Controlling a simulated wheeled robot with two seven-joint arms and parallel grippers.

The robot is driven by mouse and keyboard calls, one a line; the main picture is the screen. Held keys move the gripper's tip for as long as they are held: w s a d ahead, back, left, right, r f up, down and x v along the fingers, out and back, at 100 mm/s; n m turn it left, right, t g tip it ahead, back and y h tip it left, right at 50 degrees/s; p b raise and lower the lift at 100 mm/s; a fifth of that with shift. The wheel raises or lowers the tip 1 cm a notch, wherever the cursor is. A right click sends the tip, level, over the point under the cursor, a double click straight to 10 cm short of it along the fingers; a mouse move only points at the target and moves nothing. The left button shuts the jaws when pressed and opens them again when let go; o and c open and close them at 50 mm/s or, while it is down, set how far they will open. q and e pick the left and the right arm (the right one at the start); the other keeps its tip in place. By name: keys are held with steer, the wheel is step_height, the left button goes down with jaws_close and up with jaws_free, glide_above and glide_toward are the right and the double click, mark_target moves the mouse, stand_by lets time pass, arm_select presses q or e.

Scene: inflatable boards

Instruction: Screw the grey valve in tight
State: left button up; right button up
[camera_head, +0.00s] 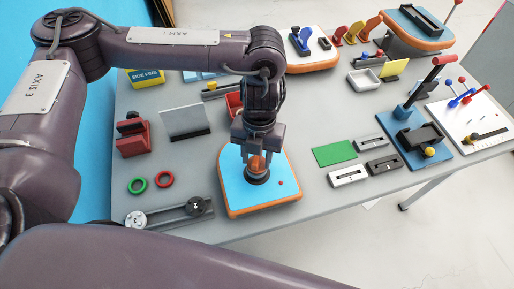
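A small board with a light blue top (232,192) and an orange rim lies near the table's front edge. A dark round fitting (257,180) sits on it, with an orange-brown piece just above. My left gripper (257,166) points down over this fitting, its fingers on either side of the orange-brown piece; whether they press on it is too small to tell. A grey round part (135,219), possibly the grey valve, sits at the left end of a grey holder (165,214), with a black round part (196,206) at its right end. My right gripper is not in view.
Left of the board lie a green ring (137,185), a red ring (165,179) and a red block (132,139). Right of it are a green pad (334,153), small grey blocks (347,176) and a blue board with a red-handled lever (432,142). The table's front edge is close.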

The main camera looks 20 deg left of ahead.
arm_select(q)
steer(key=c, duration=0.4)
jaws_close()
steer(key=shift+c, duration=1.1)
jaws_free()
jaws_close()
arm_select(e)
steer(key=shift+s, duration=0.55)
arm_select(q)
steer(key=shift+r+m, duration=0.1)
steer(key=shift+m, duration=0.9)
steer(key=shift+m+y+p, duration=0.3)
steer(key=shift+m, duration=0.4)
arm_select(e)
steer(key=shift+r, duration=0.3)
